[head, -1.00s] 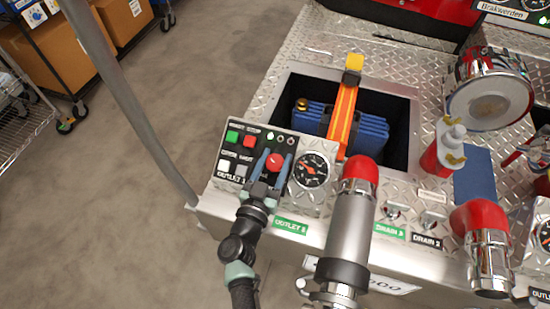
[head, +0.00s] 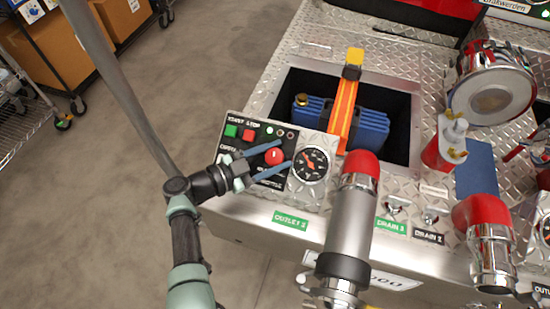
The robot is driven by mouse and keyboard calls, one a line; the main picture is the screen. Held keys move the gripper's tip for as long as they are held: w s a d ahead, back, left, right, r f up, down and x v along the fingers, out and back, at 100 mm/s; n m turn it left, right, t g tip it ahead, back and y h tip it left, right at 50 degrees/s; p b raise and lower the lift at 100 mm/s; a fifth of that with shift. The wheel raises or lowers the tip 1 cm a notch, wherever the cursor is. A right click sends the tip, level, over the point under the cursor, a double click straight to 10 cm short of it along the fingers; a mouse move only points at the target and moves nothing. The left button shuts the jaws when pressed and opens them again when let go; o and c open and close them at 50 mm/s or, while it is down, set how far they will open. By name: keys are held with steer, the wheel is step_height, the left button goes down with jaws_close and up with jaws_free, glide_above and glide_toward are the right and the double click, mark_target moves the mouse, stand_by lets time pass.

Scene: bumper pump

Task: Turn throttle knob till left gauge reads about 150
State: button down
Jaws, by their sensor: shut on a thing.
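The red round throttle knob (head: 274,157) sits on the black control panel (head: 262,176) at the left corner of the metal deck. My gripper (head: 275,155) reaches in from the left, with its two blue-grey fingers on either side of the knob, shut on it. The left gauge (head: 311,164) is a round black dial with a chrome rim just right of the knob. Its orange-red needle shows, but the numbers are too small to read. The gripper covers some lower-left panel buttons and lettering.
A green button (head: 231,131) and a red button (head: 249,134) sit above the gripper. A red-capped metal pipe (head: 360,168) stands right of the gauge. Behind is an open well with a blue canister (head: 370,128) and an orange strap (head: 342,112). Open floor lies left.

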steer(key=shift+m+g+b, duration=0.45)
steer(key=shift+m+g, duration=0.25)
steer(key=shift+m, duration=0.1)
steer(key=shift+g, duration=0.3)
steer(key=shift+c, duration=1.3)
jaws_free()
steer(key=v, duration=1.3)
steer(key=shift+f+b, duration=0.2)
steer(key=shift+b, duration=0.2)
steer(key=shift+a, duration=0.1)
